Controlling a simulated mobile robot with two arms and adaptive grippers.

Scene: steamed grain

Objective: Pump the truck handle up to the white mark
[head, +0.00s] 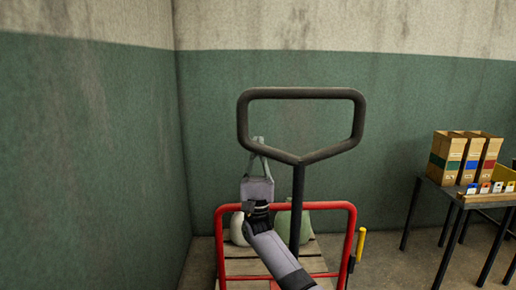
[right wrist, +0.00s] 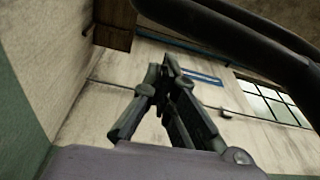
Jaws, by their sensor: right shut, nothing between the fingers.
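The truck handle is a dark loop (head: 300,93) on a dark shaft (head: 297,205), standing upright in the middle of the head view. My right gripper (head: 258,140) points up at the lower left corner of the loop. Its fingers (right wrist: 168,72) are shut with nothing between them. In the right wrist view the dark handle bar (right wrist: 220,35) crosses the upper right, apart from the fingers. I cannot make out a white mark. My left gripper is not in view.
A red frame (head: 353,222) stands around the shaft's lower part, with a wooden pallet (head: 250,267) and pale sacks (head: 238,228) behind it. A yellow post (head: 361,243) is to its right. A table (head: 437,187) with cardboard boxes (head: 447,157) stands at the right. Green-and-cream walls close the back and left.

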